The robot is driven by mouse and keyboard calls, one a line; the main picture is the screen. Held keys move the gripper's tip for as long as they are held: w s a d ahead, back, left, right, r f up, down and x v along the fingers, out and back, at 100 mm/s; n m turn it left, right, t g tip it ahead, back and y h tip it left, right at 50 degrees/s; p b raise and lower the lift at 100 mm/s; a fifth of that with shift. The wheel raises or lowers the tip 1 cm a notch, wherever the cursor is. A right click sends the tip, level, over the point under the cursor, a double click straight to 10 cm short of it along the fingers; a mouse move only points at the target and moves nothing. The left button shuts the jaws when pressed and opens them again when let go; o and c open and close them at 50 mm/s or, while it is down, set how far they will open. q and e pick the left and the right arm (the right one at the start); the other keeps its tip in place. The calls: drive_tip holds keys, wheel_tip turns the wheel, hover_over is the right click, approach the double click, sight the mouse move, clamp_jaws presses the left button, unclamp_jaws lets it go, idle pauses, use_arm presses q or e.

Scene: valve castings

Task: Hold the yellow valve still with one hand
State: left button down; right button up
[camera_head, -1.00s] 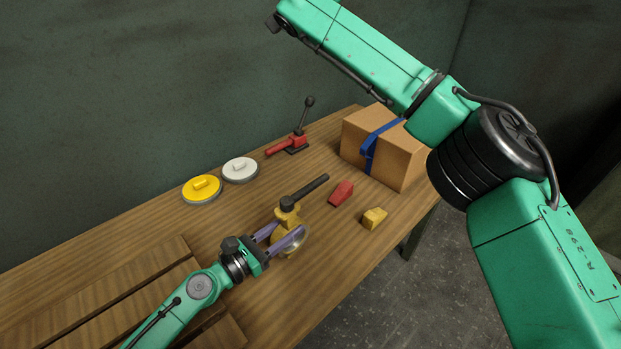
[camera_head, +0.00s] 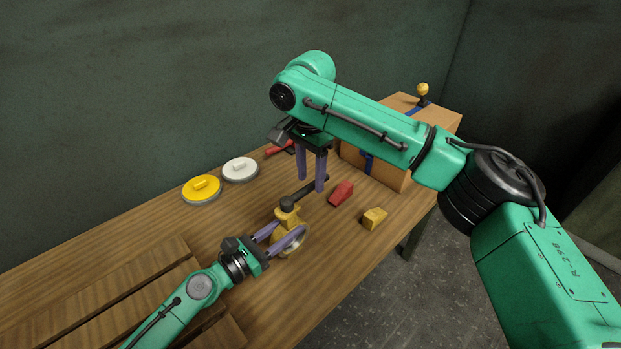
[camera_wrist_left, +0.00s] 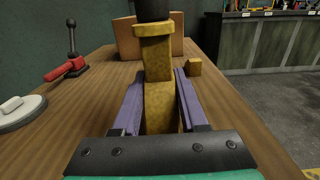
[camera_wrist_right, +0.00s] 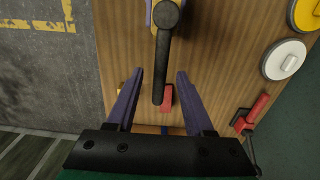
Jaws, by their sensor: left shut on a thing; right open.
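The yellow valve (camera_head: 287,218) stands on the wooden table with a black lever handle (camera_head: 313,190) pointing up and right in the head view. My left gripper (camera_head: 283,234) is shut on its body; in the left wrist view the purple fingers (camera_wrist_left: 160,100) lie on both sides of the yellow body (camera_wrist_left: 158,103). My right gripper (camera_head: 310,184) is open and empty, pointing down above the handle. In the right wrist view the handle (camera_wrist_right: 163,70) runs between the open fingers (camera_wrist_right: 160,75), apart from both.
Near the valve lie a red block (camera_head: 341,192) and a yellow block (camera_head: 374,218). A cardboard box (camera_head: 394,177) with a blue strap stands at the back right. A yellow disc (camera_head: 201,189), a white disc (camera_head: 240,169) and a red lever clamp (camera_head: 279,148) line the wall side.

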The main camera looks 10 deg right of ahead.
drive_tip(key=shift+f, duration=0.6)
clamp_jaws()
drive_tip(key=shift+r, duration=0.1)
idle(0.9)
